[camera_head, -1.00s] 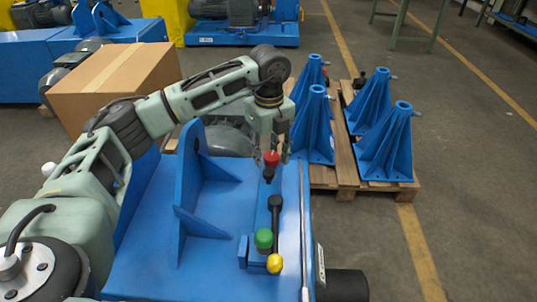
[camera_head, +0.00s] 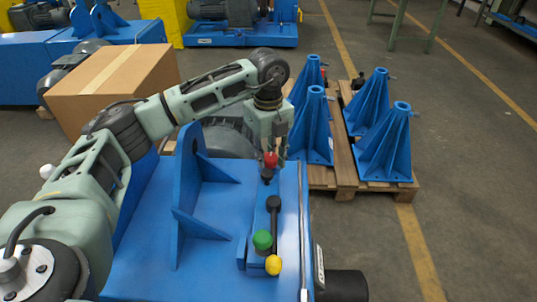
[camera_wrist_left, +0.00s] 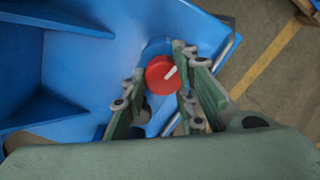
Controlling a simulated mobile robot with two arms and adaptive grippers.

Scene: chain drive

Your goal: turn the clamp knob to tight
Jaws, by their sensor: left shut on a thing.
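The clamp knob is the red knob (camera_head: 270,160) near the far right edge of the blue machine bed in the head view. In the left wrist view the red knob (camera_wrist_left: 160,75) shows a white pointer line, slanting to the upper right. My left gripper (camera_head: 273,157) reaches down over it, and in the left wrist view its green fingers (camera_wrist_left: 157,88) stand on either side of the knob, shut on it. Part of the knob is hidden by the fingers in the head view. My right gripper is not in view.
A black lever with a yellow ball (camera_head: 273,264) and a green knob (camera_head: 262,240) stand nearer on the blue bed (camera_head: 210,265). A blue upright bracket (camera_head: 188,190) stands left of the knob. Blue stands (camera_head: 385,150) on a pallet are beyond.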

